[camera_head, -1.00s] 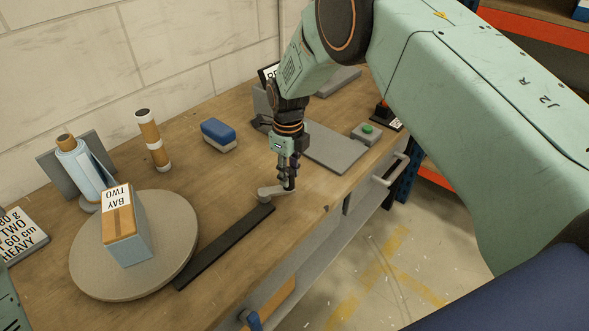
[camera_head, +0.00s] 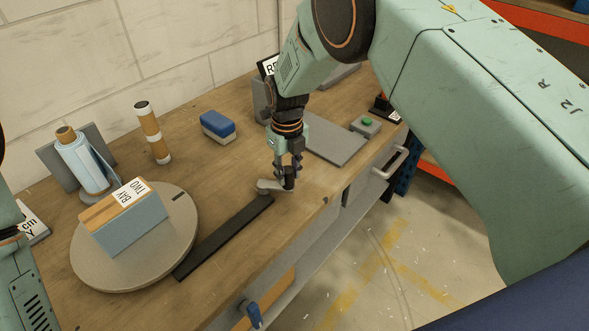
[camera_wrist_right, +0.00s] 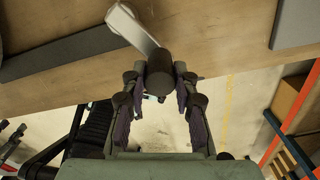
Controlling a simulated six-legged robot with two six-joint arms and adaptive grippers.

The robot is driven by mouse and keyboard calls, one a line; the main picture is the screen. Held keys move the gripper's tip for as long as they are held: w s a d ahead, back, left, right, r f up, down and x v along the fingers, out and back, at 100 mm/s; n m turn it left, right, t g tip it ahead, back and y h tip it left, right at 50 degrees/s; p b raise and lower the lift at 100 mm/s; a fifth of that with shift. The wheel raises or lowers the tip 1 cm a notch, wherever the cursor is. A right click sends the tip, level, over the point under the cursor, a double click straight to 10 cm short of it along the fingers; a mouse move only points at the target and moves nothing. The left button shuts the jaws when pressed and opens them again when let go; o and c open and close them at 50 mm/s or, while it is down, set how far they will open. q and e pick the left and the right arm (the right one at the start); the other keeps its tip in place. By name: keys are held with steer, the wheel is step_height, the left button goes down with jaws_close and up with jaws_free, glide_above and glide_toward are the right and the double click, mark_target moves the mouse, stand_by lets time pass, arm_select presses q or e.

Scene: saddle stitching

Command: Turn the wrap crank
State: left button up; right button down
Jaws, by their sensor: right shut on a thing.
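The wrap crank (camera_head: 270,186) is a short pale grey arm with a dark upright knob, at the far end of a black bar (camera_head: 225,238). In the right wrist view the crank arm (camera_wrist_right: 131,27) runs up-left from the dark round knob (camera_wrist_right: 160,72). My right gripper (camera_head: 288,178) points down and is shut on the knob, fingers on both sides of it. The bar's other end meets a round grey turntable (camera_head: 150,270). A blue-grey box (camera_head: 135,228) with tan tape and a "BAY TWO" label stands on it. My left gripper is not in view; part of my left arm shows at the left edge.
A film roll (camera_head: 85,160) on a stand and a tan roll (camera_head: 153,135) stand behind the turntable. A blue-topped block (camera_head: 218,127) lies mid-bench. A grey plate (camera_head: 335,140) and green-button box (camera_head: 366,125) are right of my gripper. The bench's front edge is close to the crank.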

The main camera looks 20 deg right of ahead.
steer(key=shift+s+a+m, duration=0.15)
steer(key=shift+m, duration=0.25)
stand_by(0.3)
steer(key=c, duration=1)
jaws_free()
steer(key=shift+r, duration=0.1)
step_height(320, 180, up, 12)
steer(key=shift+f, duration=0.1)
steer(key=shift+c, duration=0.5)
